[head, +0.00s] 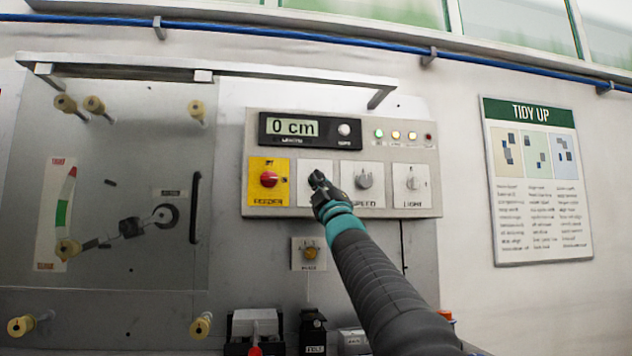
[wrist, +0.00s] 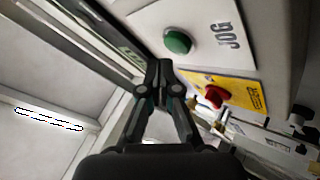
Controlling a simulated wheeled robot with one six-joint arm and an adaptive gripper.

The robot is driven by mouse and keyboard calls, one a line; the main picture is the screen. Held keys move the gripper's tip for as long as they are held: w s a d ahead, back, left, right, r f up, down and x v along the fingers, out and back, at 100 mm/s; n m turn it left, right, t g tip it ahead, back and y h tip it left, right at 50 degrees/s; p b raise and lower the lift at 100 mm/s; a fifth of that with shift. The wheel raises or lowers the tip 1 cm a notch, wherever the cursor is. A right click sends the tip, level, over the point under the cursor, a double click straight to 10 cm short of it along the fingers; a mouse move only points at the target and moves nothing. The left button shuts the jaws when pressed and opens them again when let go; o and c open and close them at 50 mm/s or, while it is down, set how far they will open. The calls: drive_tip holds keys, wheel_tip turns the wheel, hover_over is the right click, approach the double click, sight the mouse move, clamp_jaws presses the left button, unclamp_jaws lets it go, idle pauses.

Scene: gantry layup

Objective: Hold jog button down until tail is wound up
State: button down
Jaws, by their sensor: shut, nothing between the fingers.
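The green jog button (wrist: 178,42) sits on a white plate lettered JOG in the wrist view. In the head view my gripper hides the button, and only part of its white plate (head: 307,190) shows. My gripper (head: 317,179) is shut and empty, pointing at that plate. In the wrist view the closed fingertips (wrist: 160,66) lie beside the button's image, and I see no contact. The length display (head: 297,128) above reads 0 cm. I cannot make out the tail.
A red feeder knob (head: 268,179) on a yellow plate is left of the jog plate. A speed knob (head: 364,180) and a light knob (head: 413,183) are to the right. An amber button (head: 310,253) sits below. A clear guard with rollers fills the left.

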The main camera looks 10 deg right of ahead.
drive_tip(key=shift+w, duration=0.1)
drive_tip(key=shift+w, duration=0.35)
